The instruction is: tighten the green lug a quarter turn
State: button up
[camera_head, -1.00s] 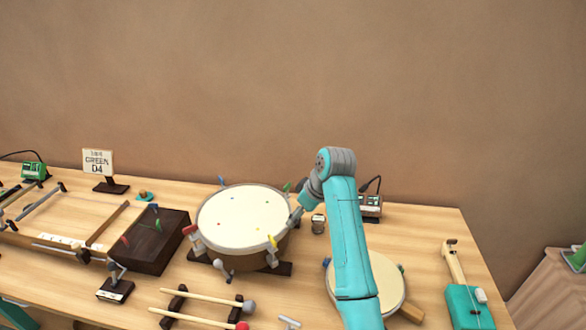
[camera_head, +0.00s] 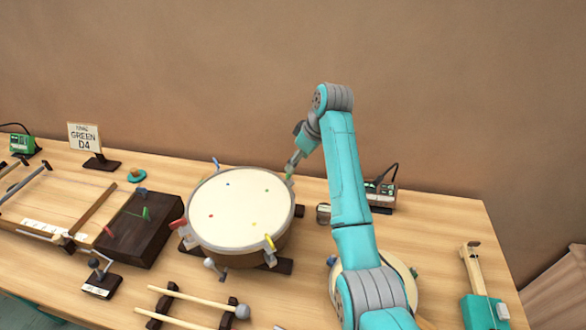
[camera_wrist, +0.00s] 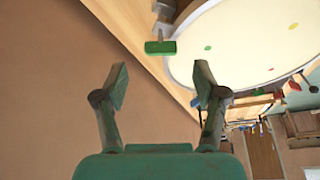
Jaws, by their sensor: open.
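The green lug (camera_wrist: 160,47) is a small green T-shaped handle on the drum's rim in the wrist view. In the head view it is a small green spot (camera_head: 289,173) at the back right of the round cream-topped drum (camera_head: 240,208). My gripper (camera_wrist: 161,82) is open and empty, its two fingers spread on either side of the line to the lug. The lug lies ahead of the fingertips in the picture and is not between them. In the head view my gripper is small and close by the lug.
Blue (camera_head: 216,164), red (camera_head: 178,225) and yellow (camera_head: 269,243) lugs stand around the rim. A sign reading GREEN D4 (camera_head: 84,137) stands back left. A small metal jar (camera_head: 323,213) and a box with a cable (camera_head: 381,193) are right of the drum.

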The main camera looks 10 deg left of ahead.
jog(key=shift+x, duration=2.5)
jog(key=c, duration=1.1)
jog(key=shift+c, duration=0.2)
